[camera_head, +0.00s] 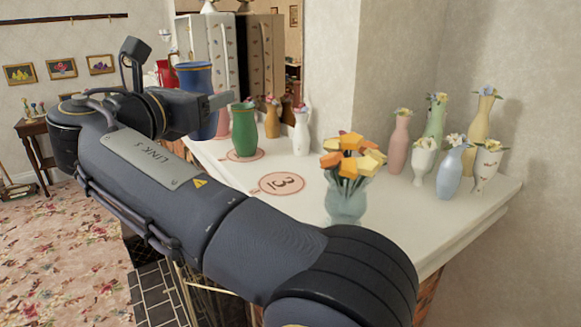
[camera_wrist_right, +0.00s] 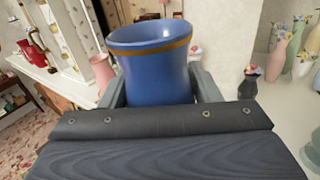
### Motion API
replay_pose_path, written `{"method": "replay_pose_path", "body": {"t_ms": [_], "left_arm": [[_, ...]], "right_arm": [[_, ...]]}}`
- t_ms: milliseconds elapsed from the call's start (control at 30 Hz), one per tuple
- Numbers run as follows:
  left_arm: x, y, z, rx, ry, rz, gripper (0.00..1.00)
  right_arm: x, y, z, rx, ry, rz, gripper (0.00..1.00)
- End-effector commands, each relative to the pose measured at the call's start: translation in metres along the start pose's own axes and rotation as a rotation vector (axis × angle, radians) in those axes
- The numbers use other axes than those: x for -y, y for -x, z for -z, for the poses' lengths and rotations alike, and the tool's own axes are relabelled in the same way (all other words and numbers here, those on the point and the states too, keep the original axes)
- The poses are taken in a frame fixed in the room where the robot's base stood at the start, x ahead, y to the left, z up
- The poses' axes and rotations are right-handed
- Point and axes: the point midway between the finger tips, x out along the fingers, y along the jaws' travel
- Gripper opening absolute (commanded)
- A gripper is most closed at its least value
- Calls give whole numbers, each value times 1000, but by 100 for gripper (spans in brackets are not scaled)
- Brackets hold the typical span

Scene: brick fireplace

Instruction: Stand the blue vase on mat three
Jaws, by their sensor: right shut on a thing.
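My right gripper (camera_head: 212,103) is shut on the blue vase (camera_head: 197,75), a tall vase with a gold band below its rim. The vase looks upright. In the right wrist view it (camera_wrist_right: 155,75) sits between the two fingers (camera_wrist_right: 160,92). My arm hides part of it, and I cannot tell whether its base touches the shelf. A round pink mat (camera_head: 266,184) with a dark marking that looks like a 3 lies bare on the white shelf, right of and nearer than the blue vase. My left gripper is not in view.
A green vase (camera_head: 243,130) stands on another pink mat (camera_head: 232,156) behind the bare mat. A glass vase of orange flowers (camera_head: 347,200) stands in front of it, to the right. Small flower vases (camera_head: 455,170) crowd the shelf's right end. A white vase (camera_head: 301,137) stands behind.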

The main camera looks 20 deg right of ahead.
Motion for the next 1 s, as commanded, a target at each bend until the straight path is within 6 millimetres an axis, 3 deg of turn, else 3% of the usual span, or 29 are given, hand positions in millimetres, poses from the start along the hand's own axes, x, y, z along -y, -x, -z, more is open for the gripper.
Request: {"method": "replay_pose_path", "body": {"t_ms": [67,167,533,700,1000], "left_arm": [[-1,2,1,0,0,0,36],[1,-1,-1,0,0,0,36],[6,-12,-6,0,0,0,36],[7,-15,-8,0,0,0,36],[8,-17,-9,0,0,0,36]], "right_arm": [[4,3,-12,0,-1,-13,24],[13,-3,-11,0,2,-19,24],[75,-66,28,-1,5,-19,24],[92,-82,57,1,5,-19,24],[106,-96,79,2,4,-19,24]]}}
